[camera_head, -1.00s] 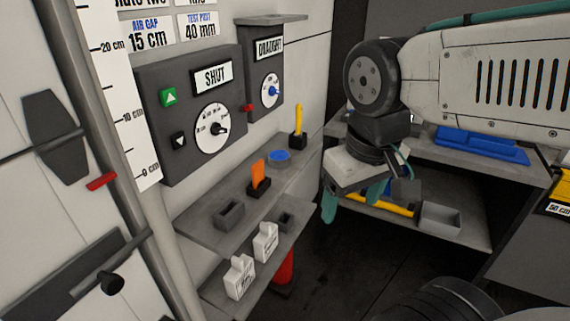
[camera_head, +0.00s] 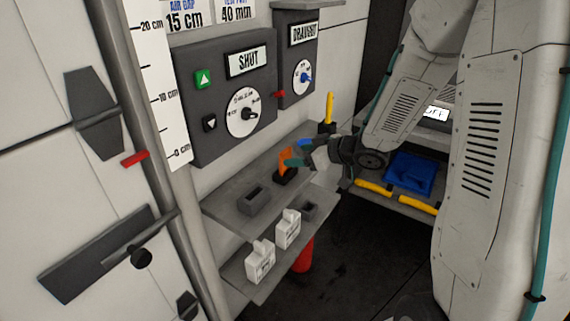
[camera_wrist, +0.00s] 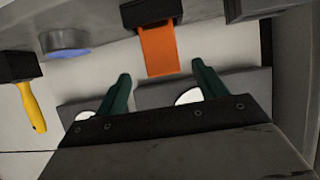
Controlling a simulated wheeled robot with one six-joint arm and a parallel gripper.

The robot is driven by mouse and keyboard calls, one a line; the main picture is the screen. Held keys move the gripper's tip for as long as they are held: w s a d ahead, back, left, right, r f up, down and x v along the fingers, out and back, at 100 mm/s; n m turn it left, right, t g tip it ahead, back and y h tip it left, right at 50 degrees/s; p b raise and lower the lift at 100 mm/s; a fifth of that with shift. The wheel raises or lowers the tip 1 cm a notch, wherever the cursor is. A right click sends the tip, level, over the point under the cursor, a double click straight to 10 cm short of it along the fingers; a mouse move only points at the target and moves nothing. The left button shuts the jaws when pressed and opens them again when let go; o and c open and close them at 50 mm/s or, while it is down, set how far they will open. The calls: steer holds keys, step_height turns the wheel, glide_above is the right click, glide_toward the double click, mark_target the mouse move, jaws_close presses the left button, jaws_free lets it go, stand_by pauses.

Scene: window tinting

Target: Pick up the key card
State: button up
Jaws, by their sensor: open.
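The orange key card (camera_wrist: 158,48) stands in a small black holder (camera_wrist: 150,12) in the wrist view. In the head view the card (camera_head: 284,160) stands on the grey shelf, partly hidden by my gripper. My gripper (camera_wrist: 161,70) is open, with one green finger on each side of the card's free end in the wrist view. Gaps show between the card and both fingers. In the head view my gripper (camera_head: 297,155) reaches the card from the right.
A grey slotted block (camera_head: 252,199) stands on the shelf (camera_head: 228,213) left of the card. A yellow-handled item (camera_head: 329,108) stands behind it. White tagged pieces (camera_head: 288,229) sit on the lower ledge. A panel reading SHUT (camera_head: 248,62) is on the wall above.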

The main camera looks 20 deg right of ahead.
mark_target(288, 156)
steer(key=shift+w+a+f, duration=0.2)
steer(key=shift+a+f, duration=0.05)
steer(key=shift+a, duration=0.1)
steer(key=x, duration=0.7)
steer(key=c, duration=1.1)
